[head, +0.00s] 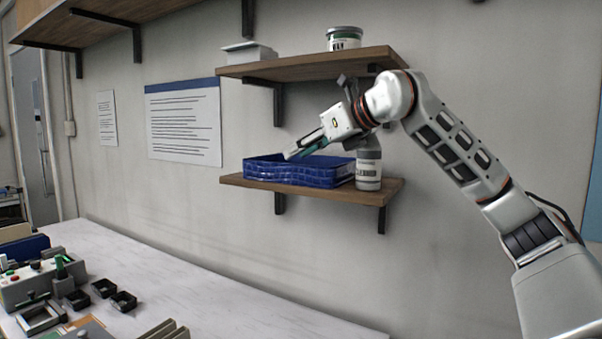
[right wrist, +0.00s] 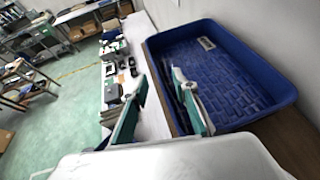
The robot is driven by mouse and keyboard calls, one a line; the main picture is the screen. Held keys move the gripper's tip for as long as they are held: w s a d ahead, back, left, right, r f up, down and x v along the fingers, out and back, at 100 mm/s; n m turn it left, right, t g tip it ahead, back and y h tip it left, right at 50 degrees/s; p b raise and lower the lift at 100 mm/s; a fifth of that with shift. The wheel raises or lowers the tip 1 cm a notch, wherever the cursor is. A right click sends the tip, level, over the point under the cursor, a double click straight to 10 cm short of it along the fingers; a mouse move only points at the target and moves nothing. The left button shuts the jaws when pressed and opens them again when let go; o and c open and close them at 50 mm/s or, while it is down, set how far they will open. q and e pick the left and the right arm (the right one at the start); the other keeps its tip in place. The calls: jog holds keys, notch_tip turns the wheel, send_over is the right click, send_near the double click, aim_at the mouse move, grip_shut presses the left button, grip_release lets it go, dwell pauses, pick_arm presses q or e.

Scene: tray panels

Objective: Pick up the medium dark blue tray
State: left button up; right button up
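The dark blue tray (head: 320,175) sits on the lower wooden wall shelf, with a ribbed outer wall and a hollow inside. In the right wrist view the tray (right wrist: 235,80) is empty, with a small white label on its inner wall. My right gripper (head: 300,150) is at the tray's rim in the head view, reaching in from the right. In the wrist view my right gripper (right wrist: 160,105) has its two fingers apart, one outside the tray and one over its near side wall. Whether a finger touches the tray cannot be told. My left gripper is not in view.
A white-and-grey can (head: 368,170) stands on the lower shelf (head: 395,188), close to the tray's right end. The upper shelf (head: 310,66) hangs above, holding a light grey tray (head: 249,52) and a can (head: 344,38). A white worktop (head: 190,290) with small parts lies below.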

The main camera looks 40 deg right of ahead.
jog(key=x, duration=0.4)
jog(key=a+x, duration=0.1)
jog(key=x, duration=0.2)
jog(key=shift+s+d, duration=0.1)
jog(key=shift+s, duration=0.05)
grip_shut()
